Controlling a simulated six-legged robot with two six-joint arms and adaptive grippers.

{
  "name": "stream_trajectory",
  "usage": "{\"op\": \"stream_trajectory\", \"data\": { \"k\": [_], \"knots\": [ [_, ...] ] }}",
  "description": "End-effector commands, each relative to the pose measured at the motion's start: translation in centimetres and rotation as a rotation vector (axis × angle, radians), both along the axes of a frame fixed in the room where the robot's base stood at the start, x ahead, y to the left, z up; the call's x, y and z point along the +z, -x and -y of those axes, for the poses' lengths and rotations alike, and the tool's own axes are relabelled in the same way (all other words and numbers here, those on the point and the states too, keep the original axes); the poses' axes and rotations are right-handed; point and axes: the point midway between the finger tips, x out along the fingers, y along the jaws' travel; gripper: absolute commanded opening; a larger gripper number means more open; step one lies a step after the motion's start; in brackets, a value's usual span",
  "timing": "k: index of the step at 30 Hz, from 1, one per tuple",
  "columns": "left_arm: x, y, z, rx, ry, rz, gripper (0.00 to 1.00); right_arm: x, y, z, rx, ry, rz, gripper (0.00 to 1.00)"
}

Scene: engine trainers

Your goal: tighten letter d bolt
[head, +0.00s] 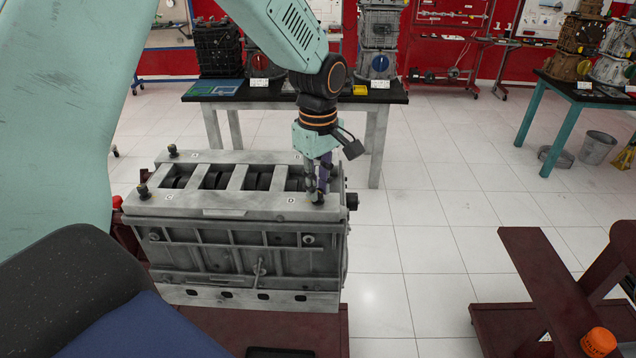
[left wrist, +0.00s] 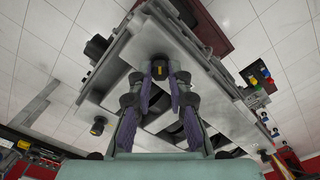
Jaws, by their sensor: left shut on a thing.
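The grey engine block (head: 235,240) stands with its top face up and letter tags on it. The D tag (head: 291,201) is at its near right corner, beside the dark D bolt (head: 317,198). My left gripper (head: 318,190) points down over this corner, its fingers shut on the D bolt. In the left wrist view the gripper's purple-padded fingers (left wrist: 160,72) close on both sides of the dark bolt head (left wrist: 160,67). The C bolt (head: 143,191) stands at the near left corner and the A bolt (head: 173,150) at the far left.
The block rests on a dark red stand (head: 325,330). A black-topped table (head: 390,96) with other engines stands behind it. A dark red frame (head: 545,270) with an orange cap (head: 598,341) is at the right. The white tiled floor between is clear.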

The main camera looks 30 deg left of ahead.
Motion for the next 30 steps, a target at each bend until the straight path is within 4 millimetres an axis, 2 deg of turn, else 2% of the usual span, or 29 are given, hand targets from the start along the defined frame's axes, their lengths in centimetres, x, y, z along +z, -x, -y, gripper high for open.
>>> {"op": "stream_trajectory", "data": {
  "k": [30],
  "knots": [
    [-0.28, 0.24, 0.05, -0.964, -0.001, -0.009, 0.00, -0.02, 0.00, 0.00, 0.000, 0.000, 0.000, 0.52]
  ]
}}
